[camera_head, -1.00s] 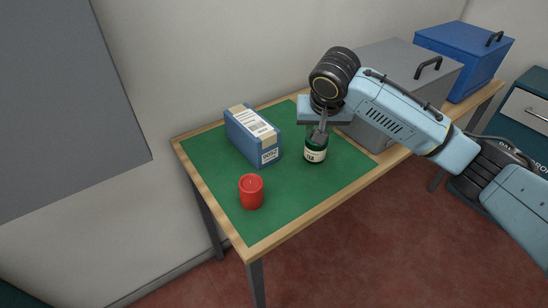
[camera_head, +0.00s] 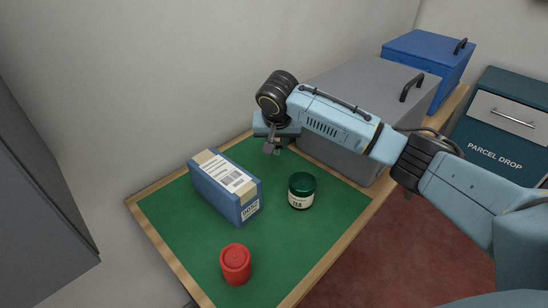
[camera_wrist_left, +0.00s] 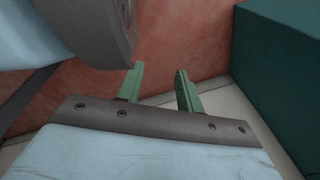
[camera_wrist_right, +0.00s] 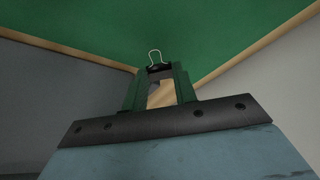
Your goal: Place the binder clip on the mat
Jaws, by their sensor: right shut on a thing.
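The green mat (camera_head: 322,240) covers the wooden table top and fills the top of the right wrist view (camera_wrist_right: 90,25). My right gripper (camera_head: 272,147) is over the far corner of the mat, beside the grey box. In the right wrist view it is shut on the binder clip (camera_wrist_right: 158,67), a small black clip whose wire loop points out beyond the fingertips toward the mat. I cannot tell how high the clip is above the mat. My left gripper (camera_wrist_left: 160,82) is open and empty in the left wrist view, above the reddish floor.
A blue parcel (camera_head: 228,190), a dark green jar (camera_head: 302,191) and a red cylinder (camera_head: 236,264) stand on the mat. A large grey box (camera_head: 345,105) and a blue box (camera_head: 425,60) stand at the back right. A teal parcel-drop cabinet (camera_head: 500,130) is at right.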

